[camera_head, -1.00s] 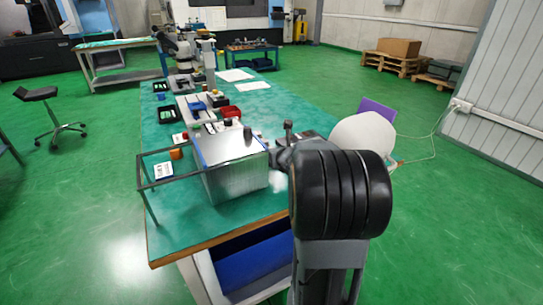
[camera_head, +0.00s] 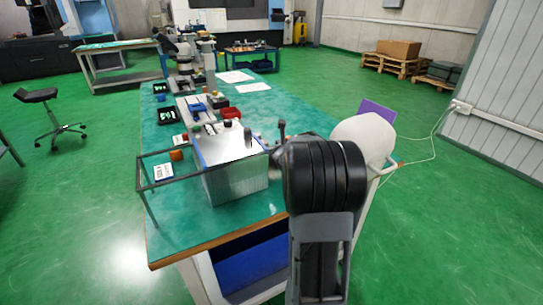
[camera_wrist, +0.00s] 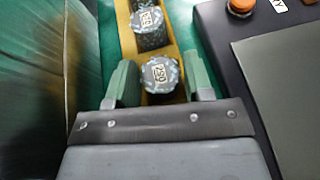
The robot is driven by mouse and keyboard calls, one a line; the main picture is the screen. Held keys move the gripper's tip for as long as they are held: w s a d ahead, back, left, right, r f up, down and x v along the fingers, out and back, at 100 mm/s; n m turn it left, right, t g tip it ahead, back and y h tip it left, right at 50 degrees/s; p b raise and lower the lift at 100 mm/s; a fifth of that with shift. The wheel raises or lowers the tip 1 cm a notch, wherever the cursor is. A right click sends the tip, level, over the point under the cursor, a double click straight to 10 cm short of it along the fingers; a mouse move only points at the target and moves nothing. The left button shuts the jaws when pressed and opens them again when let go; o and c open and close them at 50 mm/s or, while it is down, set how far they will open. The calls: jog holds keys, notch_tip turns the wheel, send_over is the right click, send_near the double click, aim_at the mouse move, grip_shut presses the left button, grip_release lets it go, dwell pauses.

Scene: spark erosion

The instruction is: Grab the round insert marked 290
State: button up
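In the wrist view, a grey round insert (camera_wrist: 161,75) with a pale label stands on a yellow-brown strip. A similar insert (camera_wrist: 148,27) stands farther up on the same strip, also with a label. Their labels are too small and blurred for me to read surely, so I cannot tell which is marked 290. My gripper (camera_wrist: 160,64) is open, with one green finger on each side of the nearer insert. I cannot tell whether the fingers touch it. In the head view my arm hides the gripper and the inserts are not distinguishable.
A dark panel with an orange button (camera_wrist: 241,6) lies right of the strip in the wrist view. In the head view, a green-topped table (camera_head: 185,228) carries a large metal box (camera_head: 230,170), a frame, a red bin (camera_head: 231,113) and dark trays.

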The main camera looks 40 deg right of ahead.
jog(key=c, duration=0.8)
jog(key=shift+r, duration=0.1)
